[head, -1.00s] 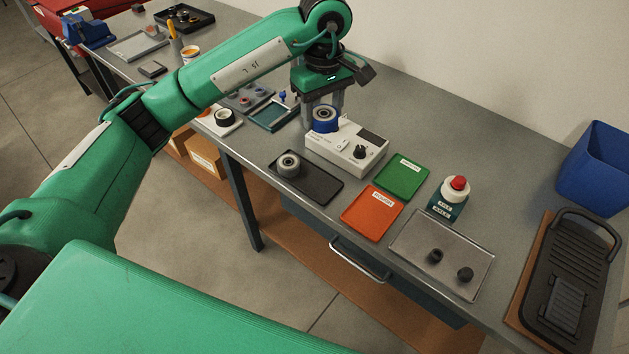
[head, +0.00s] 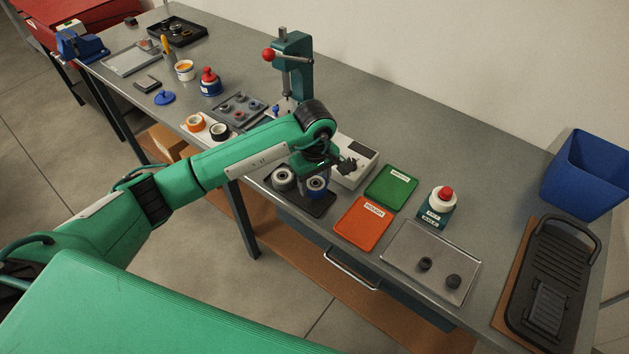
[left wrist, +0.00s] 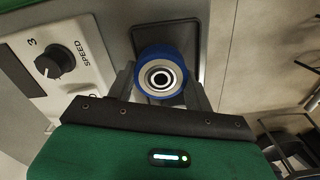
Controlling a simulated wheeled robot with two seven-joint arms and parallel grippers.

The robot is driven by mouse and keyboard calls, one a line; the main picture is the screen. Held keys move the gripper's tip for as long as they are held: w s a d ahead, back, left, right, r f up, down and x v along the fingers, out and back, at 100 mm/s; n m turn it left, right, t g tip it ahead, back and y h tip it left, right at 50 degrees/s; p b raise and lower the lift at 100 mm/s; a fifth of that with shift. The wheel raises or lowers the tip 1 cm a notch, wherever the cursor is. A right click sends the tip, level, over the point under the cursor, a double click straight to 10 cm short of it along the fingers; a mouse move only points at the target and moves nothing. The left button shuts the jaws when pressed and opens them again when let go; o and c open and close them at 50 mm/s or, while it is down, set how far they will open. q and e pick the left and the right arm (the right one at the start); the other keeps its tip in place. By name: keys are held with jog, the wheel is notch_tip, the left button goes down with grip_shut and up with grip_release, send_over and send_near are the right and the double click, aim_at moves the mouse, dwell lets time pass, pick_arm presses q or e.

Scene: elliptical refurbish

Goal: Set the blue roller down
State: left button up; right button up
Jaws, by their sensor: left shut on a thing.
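The blue roller (head: 316,187) has a blue tread and a pale hub with a dark bore. My left gripper (head: 315,182) is shut on it, over the right part of a black tray (head: 312,208). In the left wrist view the blue roller (left wrist: 161,76) sits between the fingers, with the tray (left wrist: 141,21) behind it. I cannot tell whether the roller touches the tray. A grey roller (head: 283,179) stands on the tray's left part, beside the blue one. My right gripper is not in view.
A white device with a speed knob (left wrist: 55,62) stands just behind the tray. An orange mat (head: 364,224) and a green mat (head: 391,186) lie to the right. A teal press (head: 292,65) stands behind my arm.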

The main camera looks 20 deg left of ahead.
pick_arm(q)
jog(key=shift+f, duration=0.6)
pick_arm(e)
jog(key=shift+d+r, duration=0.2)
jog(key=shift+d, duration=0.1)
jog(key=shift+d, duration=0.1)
pick_arm(q)
jog(key=shift+f+b, duration=0.35)
jog(key=shift+b, duration=0.05)
jog(key=shift+s+f+b, duration=0.1)
jog(key=shift+f+b, duration=0.2)
jog(key=shift+b, duration=0.1)
jog(key=o, duration=1)
jog(key=shift+s, duration=0.15)
jog(key=shift+s+a, duration=0.1)
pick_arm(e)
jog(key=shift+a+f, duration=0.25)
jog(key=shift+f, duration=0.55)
